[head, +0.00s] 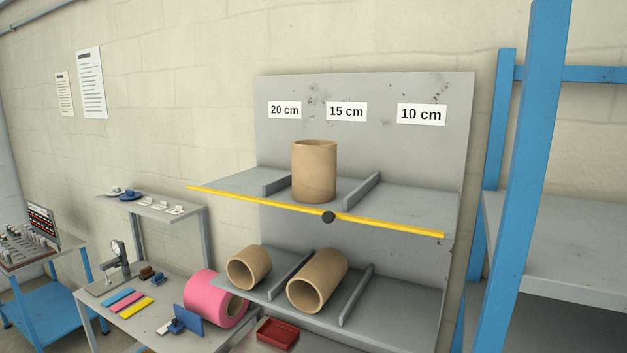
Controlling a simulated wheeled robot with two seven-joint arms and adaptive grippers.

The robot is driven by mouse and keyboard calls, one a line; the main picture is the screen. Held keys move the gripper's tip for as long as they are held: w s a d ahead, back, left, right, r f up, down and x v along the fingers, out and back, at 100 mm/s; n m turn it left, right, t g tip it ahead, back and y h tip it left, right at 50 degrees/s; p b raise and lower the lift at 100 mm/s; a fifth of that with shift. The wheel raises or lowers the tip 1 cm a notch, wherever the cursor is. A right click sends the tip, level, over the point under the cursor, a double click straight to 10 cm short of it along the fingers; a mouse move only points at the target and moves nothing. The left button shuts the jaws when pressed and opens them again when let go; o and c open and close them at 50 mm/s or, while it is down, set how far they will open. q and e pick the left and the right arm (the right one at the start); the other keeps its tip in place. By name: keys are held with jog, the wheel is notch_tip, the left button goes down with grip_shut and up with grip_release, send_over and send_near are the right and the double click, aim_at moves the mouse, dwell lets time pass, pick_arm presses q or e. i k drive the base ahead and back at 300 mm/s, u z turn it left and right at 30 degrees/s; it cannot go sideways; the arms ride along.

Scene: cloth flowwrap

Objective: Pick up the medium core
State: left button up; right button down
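A tan cardboard core (314,172) stands upright on the upper grey shelf (410,208), between two dividers and below the 15 cm label (346,112). Two more tan cores lie on their sides on the lower shelf (395,312). One lower core (254,265) is at the left and the other (326,275) is in the middle slot, with open ends facing forward. The frame does not make clear by size which core is the medium one. Neither of my grippers is in view.
The right slots are empty. A pink roll (208,297) lies on the bench at lower left, near a red tray (277,332). A blue post (525,170) stands at right.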

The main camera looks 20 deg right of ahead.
aim_at(315, 162)
jog(key=k, duration=0.8)
jog(key=z, duration=1.15)
jog(key=i, duration=0.5)
jog(key=z, duration=0.1)
